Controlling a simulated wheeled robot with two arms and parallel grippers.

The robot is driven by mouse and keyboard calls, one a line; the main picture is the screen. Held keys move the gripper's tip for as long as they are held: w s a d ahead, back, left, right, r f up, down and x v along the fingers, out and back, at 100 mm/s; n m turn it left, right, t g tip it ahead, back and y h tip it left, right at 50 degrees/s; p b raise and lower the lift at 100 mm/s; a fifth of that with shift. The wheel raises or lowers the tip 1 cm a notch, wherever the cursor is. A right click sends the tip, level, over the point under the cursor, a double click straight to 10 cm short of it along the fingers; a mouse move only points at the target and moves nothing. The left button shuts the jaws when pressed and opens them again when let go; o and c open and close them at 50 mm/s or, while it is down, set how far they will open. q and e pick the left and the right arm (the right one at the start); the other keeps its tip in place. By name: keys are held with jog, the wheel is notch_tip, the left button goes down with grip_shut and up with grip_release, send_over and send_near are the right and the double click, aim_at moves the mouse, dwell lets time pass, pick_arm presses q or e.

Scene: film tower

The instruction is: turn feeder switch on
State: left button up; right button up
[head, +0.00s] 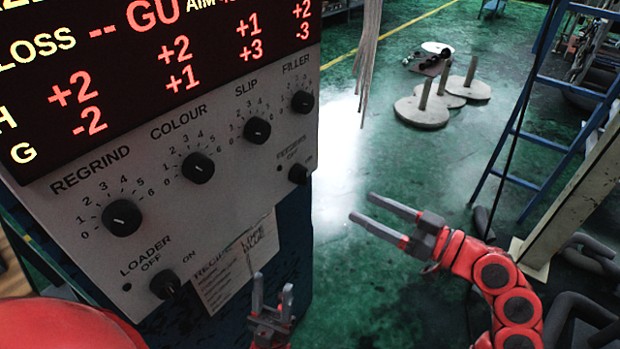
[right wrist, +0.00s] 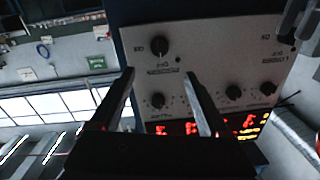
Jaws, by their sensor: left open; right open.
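The feeder switch (head: 299,173) is a small black knob at the right edge of the grey control panel (head: 225,165), below the FILLER dial. Its label is small and partly blurred, and I cannot tell which way the knob points. In the right wrist view the panel is upside down, and the feeder switch (right wrist: 159,46) shows just beyond the fingertips. My right gripper (head: 361,207) is open and empty, to the right of the panel and apart from the switch. It also shows in the right wrist view (right wrist: 158,76). My left gripper (head: 272,287) is open and empty, low in front of the panel.
The loader switch (head: 165,284) and the REGRIND (head: 121,217), COLOUR (head: 198,167), SLIP (head: 257,130) and FILLER (head: 302,101) dials share the panel. A lit display (head: 150,70) is above. A blue ladder (head: 545,140) stands right.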

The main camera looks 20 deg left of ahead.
aim_at(307, 179)
jog(key=p+x, duration=0.2)
jog(key=x, duration=1.2)
jog(key=shift+a, duration=0.25)
grip_shut()
